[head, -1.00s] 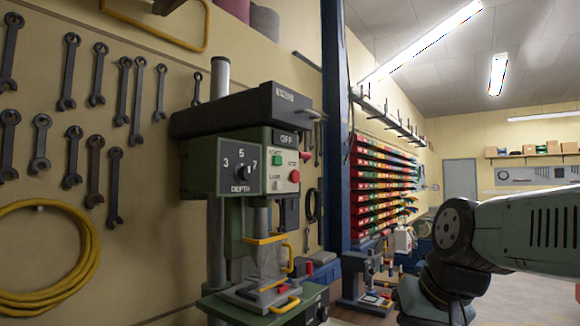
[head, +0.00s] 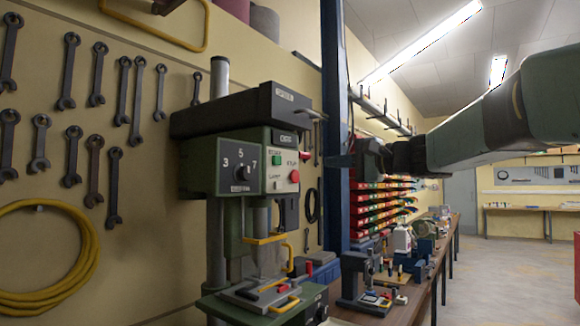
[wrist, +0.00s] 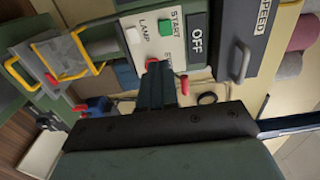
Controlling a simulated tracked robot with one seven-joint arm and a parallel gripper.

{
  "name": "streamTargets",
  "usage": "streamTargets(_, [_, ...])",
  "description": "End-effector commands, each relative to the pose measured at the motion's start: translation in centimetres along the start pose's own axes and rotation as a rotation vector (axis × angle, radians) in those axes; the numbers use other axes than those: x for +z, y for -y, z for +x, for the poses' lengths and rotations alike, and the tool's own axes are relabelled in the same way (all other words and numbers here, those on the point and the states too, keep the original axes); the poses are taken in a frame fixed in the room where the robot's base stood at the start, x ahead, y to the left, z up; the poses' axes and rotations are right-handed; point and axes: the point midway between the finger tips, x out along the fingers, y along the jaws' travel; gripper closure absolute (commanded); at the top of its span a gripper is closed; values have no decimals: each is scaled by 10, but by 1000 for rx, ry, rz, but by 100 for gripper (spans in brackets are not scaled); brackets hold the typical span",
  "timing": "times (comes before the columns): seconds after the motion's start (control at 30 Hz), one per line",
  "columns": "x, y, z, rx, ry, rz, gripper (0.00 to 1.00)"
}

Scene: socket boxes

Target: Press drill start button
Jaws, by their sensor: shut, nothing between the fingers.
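The drill press (head: 240,165) stands at the wall with a small white button panel on its head. The green START button (head: 277,159) is at the panel's top left, and it shows upright from the panel in the wrist view (wrist: 165,27). A red button (head: 295,176) sits lower right. The display above (head: 286,139) reads OFF. My gripper (head: 328,160) is shut and empty, right of the panel and pointing toward it. In the wrist view, its fingertips (wrist: 156,68) appear beside the red button and partly cover it, apart from START in the picture.
A dark lever (head: 308,114) sticks out at the drill's upper right. A blue post (head: 335,205) stands behind. The workbench (head: 420,290) holds a smaller machine (head: 365,280) and other tools. Wrenches and a yellow hose (head: 90,255) hang on the left wall.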

Motion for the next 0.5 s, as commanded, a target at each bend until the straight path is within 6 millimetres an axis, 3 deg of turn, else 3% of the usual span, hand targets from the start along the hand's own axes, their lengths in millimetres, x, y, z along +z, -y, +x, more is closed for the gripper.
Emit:
streamTargets(0.33, [0,0,2,1,0,0,100])
streamTargets(0.5, [0,-1,17,3,2,1,100])
